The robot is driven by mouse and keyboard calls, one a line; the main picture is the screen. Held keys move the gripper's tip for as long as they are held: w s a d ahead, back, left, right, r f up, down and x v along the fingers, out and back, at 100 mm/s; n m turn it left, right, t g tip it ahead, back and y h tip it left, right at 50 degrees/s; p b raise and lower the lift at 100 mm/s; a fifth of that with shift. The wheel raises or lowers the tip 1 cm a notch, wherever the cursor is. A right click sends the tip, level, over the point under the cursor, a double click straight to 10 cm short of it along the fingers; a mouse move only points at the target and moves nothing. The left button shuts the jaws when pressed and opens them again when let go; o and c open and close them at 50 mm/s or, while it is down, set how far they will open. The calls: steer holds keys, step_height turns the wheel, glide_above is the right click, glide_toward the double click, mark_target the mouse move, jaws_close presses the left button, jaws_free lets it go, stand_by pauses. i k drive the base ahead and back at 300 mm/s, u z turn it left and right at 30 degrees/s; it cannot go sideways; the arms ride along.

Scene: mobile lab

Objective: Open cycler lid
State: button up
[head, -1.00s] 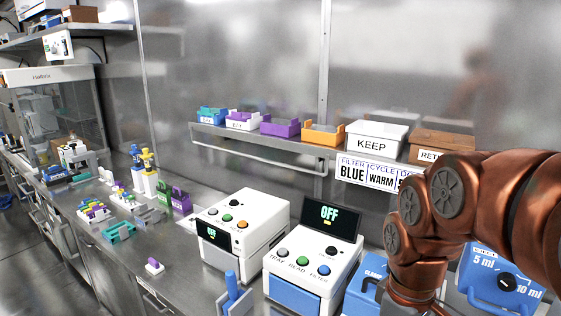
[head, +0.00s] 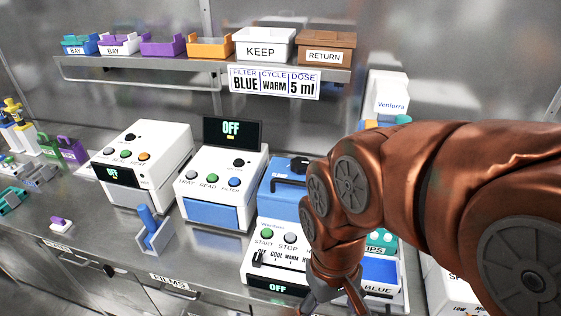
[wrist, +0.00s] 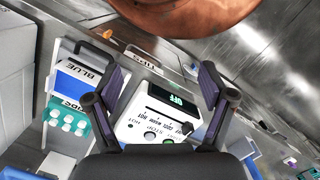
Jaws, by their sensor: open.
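The cycler (head: 262,258) is a white box on the bench with START and STOP buttons, a COOL/WARM slider and a small screen reading OFF. Its blue lid (head: 283,205), with a black handle (head: 291,183), lies shut behind the panel. My arm hides its right part. My gripper (head: 338,300) is low in the head view, in front of the cycler's right side, partly cut off. In the wrist view my gripper (wrist: 162,78) is open and empty. The cycler panel (wrist: 155,122) shows upside down between and beyond the fingers; the lid cannot be made out there.
A white reader (head: 222,187) with an OFF screen stands left of the cycler. A blue BLUE box (wrist: 80,75) and a teal tips rack (wrist: 68,118) stand close on the other side. A blue stick in a holder (head: 150,235) stands at front left.

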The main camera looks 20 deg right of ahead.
mark_target(280, 191)
steer(key=k, duration=1.3)
steer(key=u, duration=0.65)
steer(key=i, duration=1.8)
steer(key=z, duration=0.55)
